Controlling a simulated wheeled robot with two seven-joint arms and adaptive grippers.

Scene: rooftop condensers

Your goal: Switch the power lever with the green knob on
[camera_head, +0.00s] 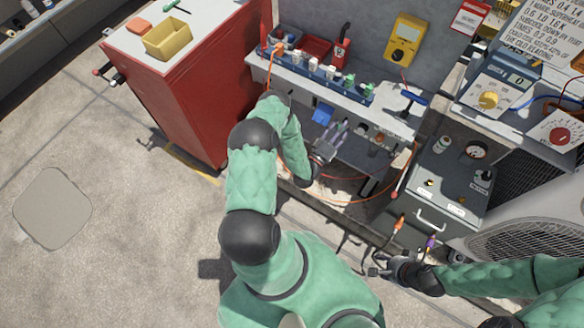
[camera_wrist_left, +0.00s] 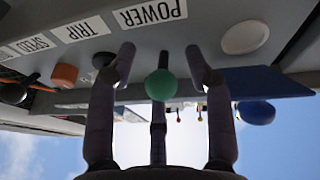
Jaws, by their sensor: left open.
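The green knob (camera_wrist_left: 160,85) shows in the left wrist view close to a POWER label (camera_wrist_left: 150,11) on a grey panel. It lies between the two outer fingers of my left gripper (camera_wrist_left: 160,58), which are apart on either side of it. A dark upright piece is in line with the knob; I cannot tell whether it is a finger or the lever. In the head view my left gripper (camera_head: 338,130) is at the front of the grey bench, where the green knob cannot be made out. My right gripper (camera_head: 376,266) is low, near the dark cabinet.
In the left wrist view an orange knob (camera_wrist_left: 65,76), a white button (camera_wrist_left: 245,37) and a blue knob (camera_wrist_left: 256,112) are nearby. The head view shows a red cabinet (camera_head: 190,90) to the left, a dark cabinet (camera_head: 445,190) to the right and an orange cable (camera_head: 350,203) below the bench.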

